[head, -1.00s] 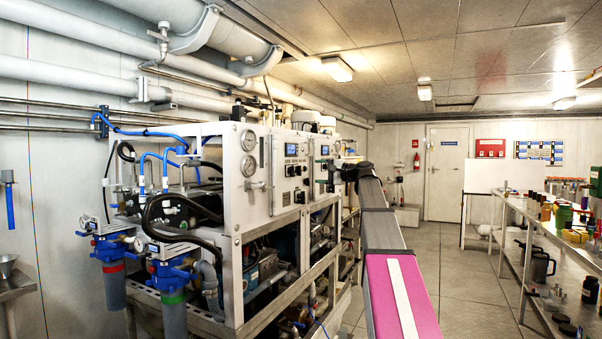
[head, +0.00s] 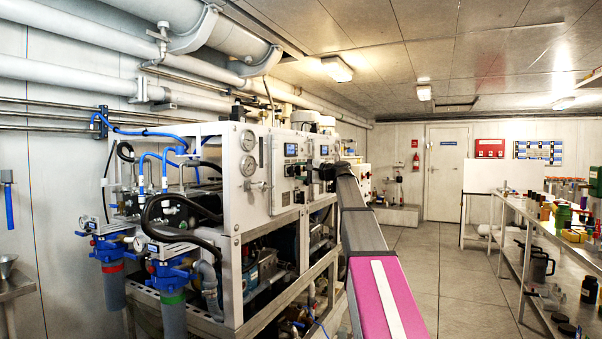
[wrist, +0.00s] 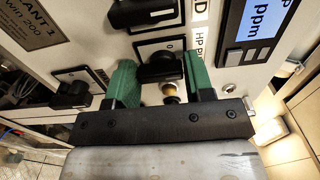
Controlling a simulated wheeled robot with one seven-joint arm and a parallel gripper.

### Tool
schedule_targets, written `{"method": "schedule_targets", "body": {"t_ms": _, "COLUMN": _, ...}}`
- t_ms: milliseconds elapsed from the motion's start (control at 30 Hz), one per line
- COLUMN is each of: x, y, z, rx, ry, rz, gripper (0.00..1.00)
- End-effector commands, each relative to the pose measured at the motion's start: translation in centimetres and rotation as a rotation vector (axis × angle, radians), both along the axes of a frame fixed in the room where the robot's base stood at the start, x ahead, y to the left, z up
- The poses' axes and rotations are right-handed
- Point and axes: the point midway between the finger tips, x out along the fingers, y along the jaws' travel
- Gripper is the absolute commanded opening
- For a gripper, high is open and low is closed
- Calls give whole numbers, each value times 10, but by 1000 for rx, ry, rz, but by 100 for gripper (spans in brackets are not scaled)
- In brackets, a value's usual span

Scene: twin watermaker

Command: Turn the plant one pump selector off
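In the wrist view, a black selector knob (wrist: 161,70) on a pale square plate sits on the grey panel, beside a label starting "HP PU", partly cut off by a green finger. A "PLANT 1" label (wrist: 40,24) is at the upper left. My gripper (wrist: 159,72) is open, one green finger on each side of this knob. Gaps show between knob and fingers; I see no clear contact. The knob's exact setting is hard to read. In the head view my gripper (head: 320,173) is at the front of the watermaker panel, small and dark, its fingers unclear.
Another black knob (wrist: 142,12) is just above, and one more (wrist: 70,95) is to the left. A blue "ppm" display (wrist: 248,33) is at the upper right. The watermaker frame (head: 238,200) stands at left; the aisle floor (head: 440,270) is clear. A shelf (head: 550,240) lines the right.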

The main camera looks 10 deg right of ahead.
Motion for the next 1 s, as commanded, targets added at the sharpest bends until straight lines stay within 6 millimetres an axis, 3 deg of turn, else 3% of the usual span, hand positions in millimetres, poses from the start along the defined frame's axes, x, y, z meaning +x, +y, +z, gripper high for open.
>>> {"method": "schedule_targets", "body": {"t_ms": 33, "x": 0, "y": 0, "z": 0, "rx": 0, "ry": 0, "rz": 0, "gripper": 31}}
{"method": "schedule_targets", "body": {"t_ms": 67, "x": 0, "y": 0, "z": 0, "rx": 0, "ry": 0, "rz": 0, "gripper": 21}}
{"method": "schedule_targets", "body": {"t_ms": 100, "x": 0, "y": 0, "z": 0, "rx": 0, "ry": 0, "rz": 0, "gripper": 21}}
{"method": "schedule_targets", "body": {"t_ms": 533, "x": 0, "y": 0, "z": 0, "rx": -46, "ry": -62, "rz": 1, "gripper": 21}}
{"method": "schedule_targets", "body": {"t_ms": 1000, "x": 1, "y": -1, "z": 0, "rx": -277, "ry": -380, "rz": 1, "gripper": 21}}
